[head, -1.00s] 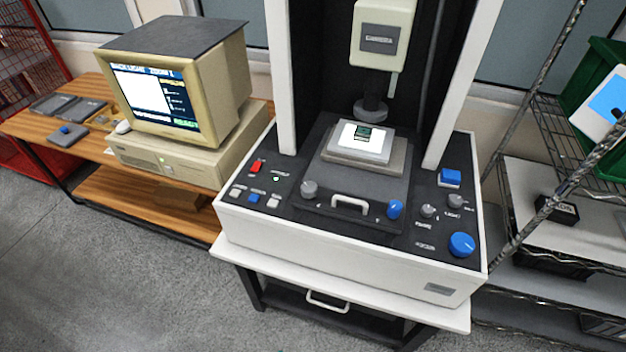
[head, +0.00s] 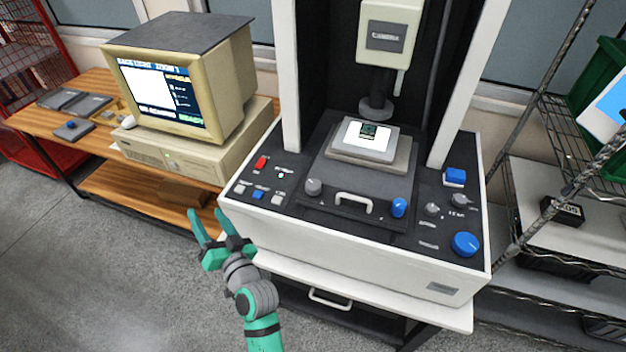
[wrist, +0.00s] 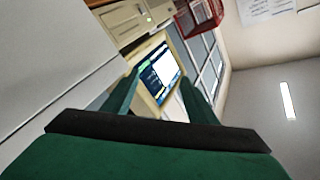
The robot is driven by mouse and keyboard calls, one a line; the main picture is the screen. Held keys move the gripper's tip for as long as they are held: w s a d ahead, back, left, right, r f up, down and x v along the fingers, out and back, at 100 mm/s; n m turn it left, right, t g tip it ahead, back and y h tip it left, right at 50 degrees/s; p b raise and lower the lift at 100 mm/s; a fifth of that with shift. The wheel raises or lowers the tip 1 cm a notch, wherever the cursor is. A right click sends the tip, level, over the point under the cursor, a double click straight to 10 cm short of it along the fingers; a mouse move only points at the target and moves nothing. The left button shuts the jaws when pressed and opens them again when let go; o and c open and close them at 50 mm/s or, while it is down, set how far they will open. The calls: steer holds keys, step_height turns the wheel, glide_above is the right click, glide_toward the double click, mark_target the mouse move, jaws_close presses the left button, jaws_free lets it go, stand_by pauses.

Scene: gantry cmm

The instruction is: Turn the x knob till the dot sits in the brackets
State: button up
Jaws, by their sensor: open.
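The measuring machine's deck carries a grey knob (head: 313,187) left of the stage handle and a blue knob (head: 399,207) right of it. A smaller grey knob (head: 432,209) and a large blue knob (head: 465,244) are further right. The labels are too small to tell which is the x knob. The monitor (head: 161,90) shows a bright white picture area with text; I cannot make out a dot or brackets. My green gripper (head: 206,213) is open and empty, left of the machine's front, apart from all knobs. In the wrist view my fingers (wrist: 158,88) frame the monitor.
The stage (head: 370,142) holds a lit plate under the camera head (head: 389,40). A white handle (head: 353,202) stands between two knobs. A wooden desk (head: 110,185) is at left, a wire shelf (head: 530,190) at right. The floor in front is free.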

steer(key=w+a+r+n+g+y, duration=0.3)
steer(key=w+a+r+n+g, duration=0.2)
steer(key=a+r+n+g, duration=0.2)
steer(key=n+g+h, duration=0.3)
steer(key=g+h, duration=0.4)
steer(key=h, duration=0.7)
glide_toward(313, 184)
step_height(313, 184, down, 9)
steer(key=shift+w+a+r, duration=0.15)
steer(key=shift+r, duration=0.05)
steer(key=shift+c, duration=0.4)
steer(key=c, duration=1)
